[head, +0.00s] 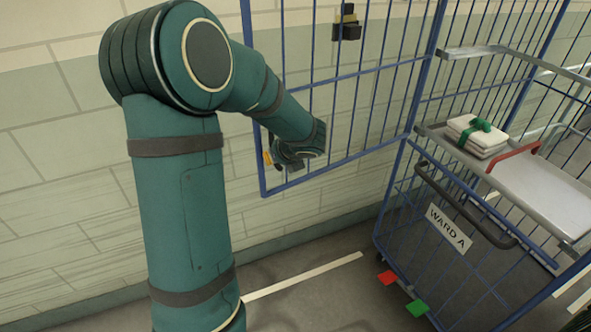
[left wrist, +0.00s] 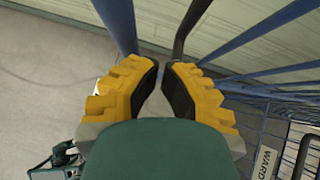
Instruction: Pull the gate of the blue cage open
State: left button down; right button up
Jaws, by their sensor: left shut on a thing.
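The gate of the blue cage (head: 350,160) is a barred panel standing swung out to the left of the cage in the head view. My left gripper (head: 285,163) is at its free edge, near the lower corner, with the fingers mostly hidden by my arm. In the left wrist view, my left gripper's yellow fingers (left wrist: 162,75) are closed around a dark bar (left wrist: 184,25), which looks like the gate's handle. The gate's blue edge bar (left wrist: 118,22) runs just beside it. My right gripper is in neither view.
The cage's lower front panel carries a WARD A sign (head: 449,228) and a dark handle (head: 465,205). Strapped white linen (head: 477,133) lies on its shelf (head: 540,188). Red (head: 387,277) and green (head: 417,308) pedals stick out low. A tiled wall (head: 60,190) stands behind the gate.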

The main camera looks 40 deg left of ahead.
pick_arm(q)
jog(key=shift+w+a+p, duration=0.1)
jog(key=shift+w+a, duration=0.15)
jog(key=shift+a, duration=0.7)
jog(key=shift+w+a+p, duration=0.1)
jog(key=shift+w+a, duration=0.1)
jog(key=shift+a, duration=0.8)
jog(key=shift+w+a+p, duration=0.1)
jog(key=shift+w+a, duration=0.15)
jog(key=shift+a, duration=0.7)
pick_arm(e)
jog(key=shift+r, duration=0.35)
pick_arm(q)
jog(key=shift+d, duration=0.1)
